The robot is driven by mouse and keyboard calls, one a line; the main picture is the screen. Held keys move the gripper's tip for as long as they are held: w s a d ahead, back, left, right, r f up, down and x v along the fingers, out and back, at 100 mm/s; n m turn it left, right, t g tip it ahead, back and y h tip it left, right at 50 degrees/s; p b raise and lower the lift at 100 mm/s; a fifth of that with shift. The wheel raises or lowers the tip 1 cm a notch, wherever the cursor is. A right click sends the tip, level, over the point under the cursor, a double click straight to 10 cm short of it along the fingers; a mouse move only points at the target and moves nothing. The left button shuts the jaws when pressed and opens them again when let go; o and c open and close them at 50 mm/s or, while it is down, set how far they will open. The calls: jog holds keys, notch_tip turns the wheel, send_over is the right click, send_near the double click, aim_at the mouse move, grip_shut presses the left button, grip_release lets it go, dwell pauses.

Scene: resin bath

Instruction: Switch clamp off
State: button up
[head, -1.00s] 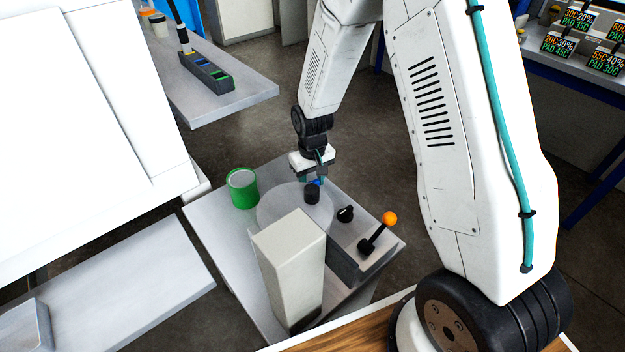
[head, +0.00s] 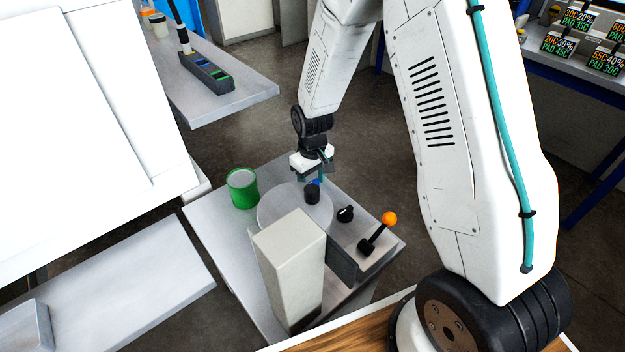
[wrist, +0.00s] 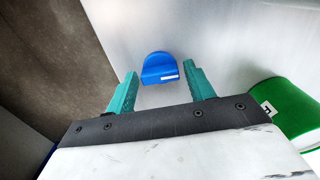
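A blue knob (wrist: 160,68) with a white mark on its near edge stands on the grey metal bench top. In the wrist view it lies just beyond and between my two teal fingertips, with a gap on each side. In the head view only a small blue part (head: 317,182) shows below my gripper (head: 316,175). My gripper is open and empty, pointing down at the knob. It also shows in the wrist view (wrist: 160,80). I see no readable label on the knob, so I cannot tell its setting.
Close by on the bench (head: 222,225) are a black cylinder (head: 312,195) on a round plate, a black knob (head: 345,214), an orange-balled lever (head: 389,219), a green can (head: 242,189) and a tall pale box (head: 290,255) with a dark grey panel (head: 342,262).

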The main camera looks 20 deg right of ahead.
jog(key=shift+o, duration=0.3)
jog(key=shift+r, duration=0.1)
notch_tip(320, 180, up, 8)
jog(key=shift+f, duration=0.2)
dwell(0.4)
jog(key=s+d+r+m, duration=0.1)
jog(key=s+r, duration=0.5)
jog(key=r, duration=0.3)
jog(key=s+d+r+m, duration=0.1)
jog(key=s+r, duration=0.6)
jog(key=r, duration=0.2)
jog(key=s+r+m, duration=0.1)
jog(key=s+r, duration=0.2)
jog(key=s, duration=0.5)
jog(key=s+d+r+t, duration=0.1)
jog(key=s+r, duration=0.2)
jog(key=s, duration=0.6)
jog(key=shift+d+m, duration=0.2)
jog(key=shift+m, duration=0.2)
